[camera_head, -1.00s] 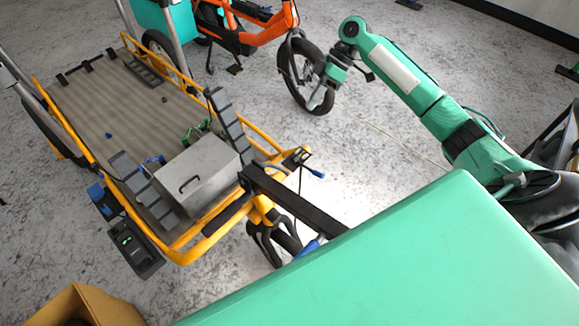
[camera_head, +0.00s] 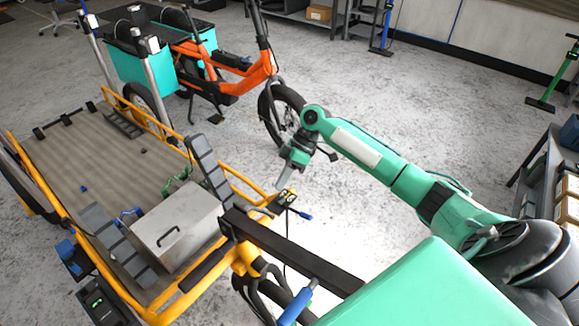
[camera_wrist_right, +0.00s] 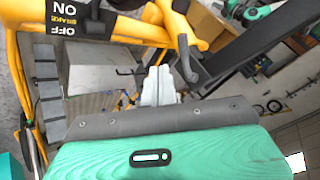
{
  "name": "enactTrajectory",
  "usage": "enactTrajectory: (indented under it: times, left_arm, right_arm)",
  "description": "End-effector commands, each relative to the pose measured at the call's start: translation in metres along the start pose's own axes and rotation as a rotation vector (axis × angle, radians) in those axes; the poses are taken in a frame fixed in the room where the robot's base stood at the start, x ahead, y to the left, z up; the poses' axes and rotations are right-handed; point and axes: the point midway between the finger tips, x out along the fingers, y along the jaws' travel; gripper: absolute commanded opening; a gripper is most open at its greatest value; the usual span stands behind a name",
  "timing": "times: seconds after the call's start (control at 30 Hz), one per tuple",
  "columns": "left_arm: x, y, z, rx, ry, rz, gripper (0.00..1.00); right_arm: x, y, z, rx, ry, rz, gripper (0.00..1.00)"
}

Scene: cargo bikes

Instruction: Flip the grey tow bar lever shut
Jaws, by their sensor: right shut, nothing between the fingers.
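My right gripper (camera_head: 284,182) is shut and empty, just above the small dark box (camera_head: 283,201) at the trailer's front corner. In the right wrist view its pale fingers (camera_wrist_right: 159,86) are together, pointing down toward the yellow frame. A dark grey curved lever (camera_wrist_right: 186,58) hangs from the yellow frame just right of the fingertips; it looks apart from them, though depth is hard to judge. The black tow bar (camera_head: 290,255) runs from the trailer front toward my body. The lever is not clear in the head view. My left gripper is out of view.
The yellow trailer frame (camera_head: 185,299) carries a grey metal box (camera_head: 175,232). A blue-handled lever (camera_head: 297,306) stands beside the tow bar. A brake label (camera_wrist_right: 70,12) shows in the wrist view.

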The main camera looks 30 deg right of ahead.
Motion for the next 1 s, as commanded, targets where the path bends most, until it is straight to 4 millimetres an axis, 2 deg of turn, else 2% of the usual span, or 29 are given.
enactTrajectory:
  times: [0.1, 0.3, 0.5, 0.83, 0.93, 1.0]
  left_arm:
    - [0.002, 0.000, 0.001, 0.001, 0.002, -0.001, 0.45]
    - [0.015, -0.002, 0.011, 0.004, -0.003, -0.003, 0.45]
    - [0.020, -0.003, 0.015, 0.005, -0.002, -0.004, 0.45]
    - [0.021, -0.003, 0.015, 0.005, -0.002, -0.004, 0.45]
    - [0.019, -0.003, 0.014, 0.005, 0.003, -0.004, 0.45]
    - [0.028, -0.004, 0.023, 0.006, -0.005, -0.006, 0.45]
  right_arm:
    - [0.025, -0.001, -0.001, 0.000, 0.000, -0.003, 0.00]
    - [0.045, -0.020, 0.000, -0.001, -0.001, -0.001, 0.00]
    - [0.054, -0.027, -0.001, 0.001, 0.000, 0.001, 0.00]
    - [0.054, -0.028, -0.001, 0.001, 0.001, 0.001, 0.00]
    - [0.058, -0.028, -0.005, 0.010, 0.014, -0.007, 0.00]
    - [0.064, -0.029, -0.012, 0.023, 0.034, -0.017, 0.00]
